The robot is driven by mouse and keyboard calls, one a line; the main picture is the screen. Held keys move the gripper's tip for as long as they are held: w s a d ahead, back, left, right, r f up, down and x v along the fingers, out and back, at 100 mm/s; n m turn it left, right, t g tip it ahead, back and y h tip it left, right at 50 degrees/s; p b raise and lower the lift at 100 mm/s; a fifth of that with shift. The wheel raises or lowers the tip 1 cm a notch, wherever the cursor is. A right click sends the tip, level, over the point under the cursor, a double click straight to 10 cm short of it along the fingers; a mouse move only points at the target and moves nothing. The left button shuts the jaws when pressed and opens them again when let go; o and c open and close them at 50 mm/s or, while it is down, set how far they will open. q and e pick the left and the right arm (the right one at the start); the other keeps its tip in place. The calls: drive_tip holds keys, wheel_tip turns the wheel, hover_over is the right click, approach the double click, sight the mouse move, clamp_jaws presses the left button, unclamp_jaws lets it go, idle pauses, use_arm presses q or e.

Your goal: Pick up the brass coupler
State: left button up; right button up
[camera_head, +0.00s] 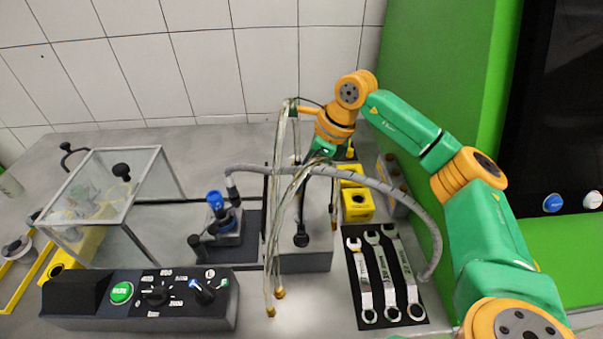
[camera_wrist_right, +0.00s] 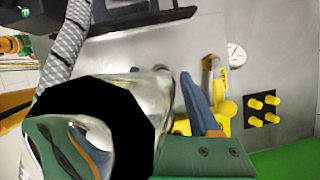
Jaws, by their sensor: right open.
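Small brass-coloured fittings (camera_head: 279,293) sit at the lower ends of clear hoses near the front of the grey box; I cannot tell which brass piece is the coupler. My right gripper (camera_head: 322,150) is at the back of the bench, above the yellow blocks and beside the hoses' upper part. It is small and partly hidden in the head view. In the right wrist view, blue-grey finger parts (camera_wrist_right: 198,105) show near a yellow part (camera_wrist_right: 224,105). A large, blurred ring-like shape with a black opening covers much of that view. My left gripper is not in view.
Yellow blocks (camera_head: 357,205) stand behind a black mat with several wrenches (camera_head: 362,280). A grey hose (camera_head: 385,188) arches over the bench. A control box (camera_head: 140,303), glass enclosure (camera_head: 105,200) and blue-topped valve (camera_head: 216,205) stand left. Yellow pegs (camera_wrist_right: 262,110) show in the wrist view.

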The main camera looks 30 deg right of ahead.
drive_tip(key=shift+w+a+f, duration=0.2)
drive_tip(key=shift+a+f, duration=0.05)
drive_tip(key=shift+f, duration=0.3)
drive_tip(key=shift+w+a+f, duration=0.2)
drive_tip(key=shift+f, duration=0.1)
drive_tip(key=shift+a, duration=0.1)
clamp_jaws()
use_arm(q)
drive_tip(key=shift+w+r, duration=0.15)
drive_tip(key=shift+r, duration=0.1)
